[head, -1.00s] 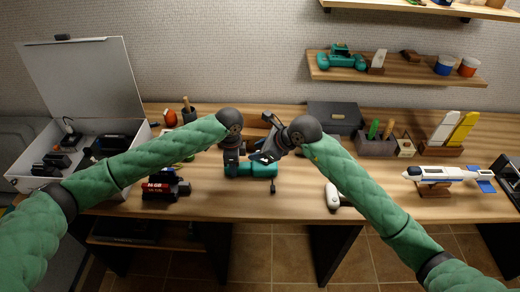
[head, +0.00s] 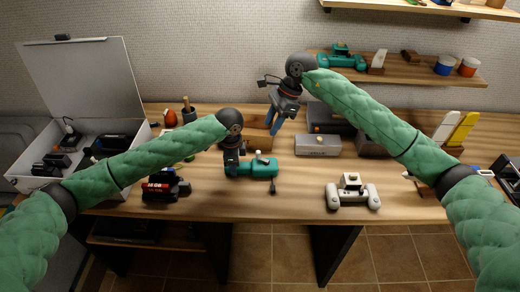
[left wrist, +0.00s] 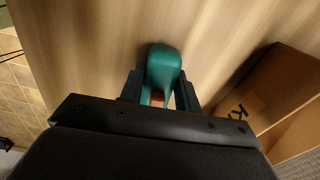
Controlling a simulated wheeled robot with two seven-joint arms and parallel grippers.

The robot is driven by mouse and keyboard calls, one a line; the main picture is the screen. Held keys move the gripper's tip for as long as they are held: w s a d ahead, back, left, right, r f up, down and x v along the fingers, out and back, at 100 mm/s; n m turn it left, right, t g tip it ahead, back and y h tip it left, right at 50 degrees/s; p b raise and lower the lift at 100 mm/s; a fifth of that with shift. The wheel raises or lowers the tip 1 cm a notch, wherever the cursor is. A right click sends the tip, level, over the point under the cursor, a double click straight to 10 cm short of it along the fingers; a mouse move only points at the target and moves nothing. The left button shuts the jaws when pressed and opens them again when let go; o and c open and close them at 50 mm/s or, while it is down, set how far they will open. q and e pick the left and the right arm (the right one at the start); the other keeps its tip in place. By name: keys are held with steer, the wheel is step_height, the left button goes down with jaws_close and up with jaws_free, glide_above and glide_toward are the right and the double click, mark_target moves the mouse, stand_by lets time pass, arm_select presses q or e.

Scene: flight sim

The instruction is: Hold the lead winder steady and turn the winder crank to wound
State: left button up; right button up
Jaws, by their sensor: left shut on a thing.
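The teal lead winder (head: 256,169) lies on the wooden table near its middle. My left gripper (head: 233,170) is shut on the winder's left end. The left wrist view shows the teal body (left wrist: 163,68) between the two dark fingers (left wrist: 160,95). A small dark part (head: 273,187) hangs at the winder's right front; it looks like the crank, though its exact setting is too small to tell. A pale knob shows on the winder's top. My right gripper (head: 272,122) is raised behind and above the winder, clear of it. Blue shows at its tips; whether it is open is unclear.
A white two-handled device (head: 352,193) stands to the right. A grey box (head: 318,146) is behind it. A cardboard box (left wrist: 290,95) is near my left gripper.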

steer(key=x, duration=1.1)
steer(key=shift+f, duration=0.25)
steer(key=shift+c, duration=0.5)
jaws_close()
